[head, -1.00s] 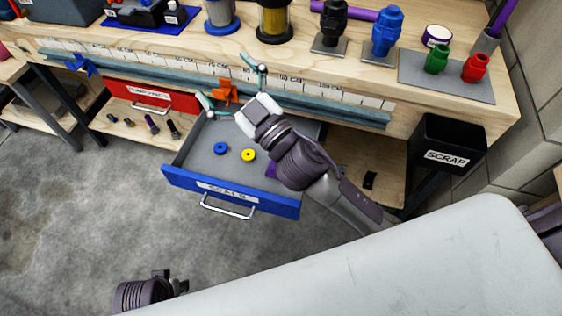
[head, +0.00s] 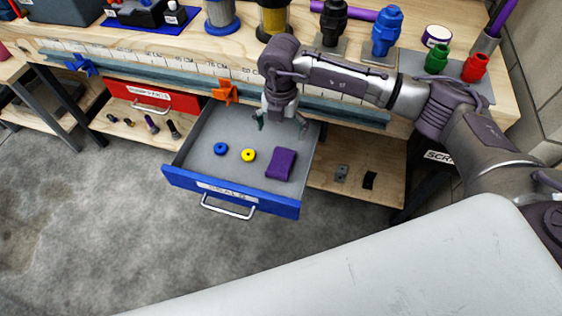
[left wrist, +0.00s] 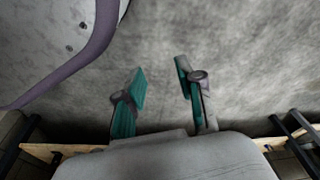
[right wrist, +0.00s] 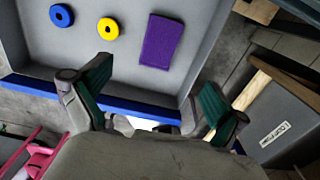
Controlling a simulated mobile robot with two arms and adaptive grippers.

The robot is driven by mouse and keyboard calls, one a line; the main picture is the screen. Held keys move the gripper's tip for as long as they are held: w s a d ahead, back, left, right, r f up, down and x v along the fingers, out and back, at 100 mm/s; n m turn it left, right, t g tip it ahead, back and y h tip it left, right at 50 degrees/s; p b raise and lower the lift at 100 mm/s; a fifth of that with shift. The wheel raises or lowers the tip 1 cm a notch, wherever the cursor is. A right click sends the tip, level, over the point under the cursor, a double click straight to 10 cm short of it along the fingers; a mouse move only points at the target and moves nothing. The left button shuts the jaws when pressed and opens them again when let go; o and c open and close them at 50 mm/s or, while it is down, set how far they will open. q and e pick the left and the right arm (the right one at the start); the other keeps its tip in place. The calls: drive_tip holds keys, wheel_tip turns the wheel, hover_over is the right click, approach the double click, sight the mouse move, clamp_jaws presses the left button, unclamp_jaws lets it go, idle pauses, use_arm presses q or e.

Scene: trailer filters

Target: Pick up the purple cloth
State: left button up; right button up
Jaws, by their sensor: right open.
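The purple cloth (head: 281,164) lies folded flat in the right part of the open blue drawer (head: 233,190). It also shows in the right wrist view (right wrist: 161,41), past the fingertips and right of centre. My right gripper (head: 281,120) points down over the back of the drawer, behind the cloth and apart from it. In the right wrist view its two fingers (right wrist: 150,100) are spread with nothing between them. My left gripper (left wrist: 160,90) is open and empty over the bare concrete floor in the left wrist view.
A blue ring (head: 221,148) and a yellow ring (head: 248,155) lie left of the cloth in the drawer. The workbench edge with an orange clamp (head: 225,91) is above the drawer's back. A red drawer (head: 150,95) is at left. Fittings stand on the bench.

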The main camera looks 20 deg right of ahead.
hover_over(281, 160)
wheel_tip(281, 160, down, 8)
drive_tip(key=shift+r+b, duration=0.25)
drive_tip(key=shift+b, duration=0.15)
wheel_tip(281, 160, down, 5)
drive_tip(key=shift+s+r+b, duration=0.1)
drive_tip(key=shift+b, duration=0.3)
drive_tip(key=shift+f, duration=0.55)
drive_tip(key=c, duration=1.1)
use_arm(q)
wheel_tip(281, 160, up, 6)
drive_tip(key=w, duration=0.3)
drive_tip(key=shift+d+f, duration=0.15)
drive_tip(key=shift+f, duration=0.1)
use_arm(e)
drive_tip(key=shift+c, duration=0.2)
drive_tip(key=shift+r, duration=0.15)
